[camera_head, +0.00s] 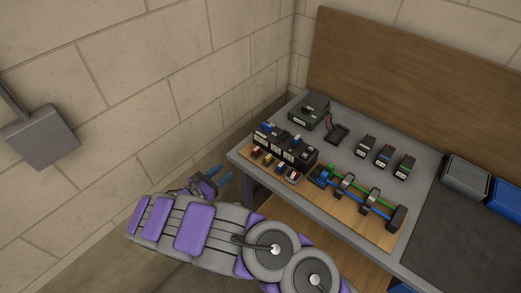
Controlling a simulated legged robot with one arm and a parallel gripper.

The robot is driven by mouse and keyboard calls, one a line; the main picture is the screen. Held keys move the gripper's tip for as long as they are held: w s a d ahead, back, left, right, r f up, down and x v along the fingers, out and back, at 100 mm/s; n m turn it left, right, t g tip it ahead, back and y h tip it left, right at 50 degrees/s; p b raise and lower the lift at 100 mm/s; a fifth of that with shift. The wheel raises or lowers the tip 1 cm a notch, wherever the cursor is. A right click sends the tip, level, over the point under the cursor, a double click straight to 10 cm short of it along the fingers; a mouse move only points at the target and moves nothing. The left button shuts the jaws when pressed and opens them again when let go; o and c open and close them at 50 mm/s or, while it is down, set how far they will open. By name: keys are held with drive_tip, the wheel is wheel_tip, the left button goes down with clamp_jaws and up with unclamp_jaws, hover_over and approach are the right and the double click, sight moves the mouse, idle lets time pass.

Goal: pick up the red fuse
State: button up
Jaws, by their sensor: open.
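Several small coloured fuses sit in a row on a wooden board at the near left corner of the workbench. A reddish one, likely the red fuse (293,175), is at the right end of the row; the colours are small and hard to tell apart. My gripper (226,173), with blue fingers, is open and empty. It is left of the bench corner in the picture, apart from the fuses.
A black block row (290,150) stands right behind the fuses. A tube rack (345,186) with green and blue tubes is to their right. A green-black box (309,110) and several small dark units (384,156) stand farther back. The bench edge (240,157) lies between my gripper and the fuses.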

drive_tip(key=b, duration=0.2)
approach(254, 151)
drive_tip(key=r+x, duration=0.1)
drive_tip(key=x, duration=0.3)
drive_tip(key=shift+f+b+x, duration=0.15)
drive_tip(key=shift+b+x, duration=0.15)
drive_tip(key=shift+x, duration=0.75)
drive_tip(key=shift+f+b+x, duration=0.15)
drive_tip(key=shift+b+x, duration=0.15)
drive_tip(key=shift+x, duration=0.75)
drive_tip(key=shift+f+b+x, duration=0.2)
drive_tip(key=shift+b+x, duration=0.1)
drive_tip(key=shift+x, duration=0.7)
drive_tip(key=shift+s+a, duration=0.1)
clamp_jaws()
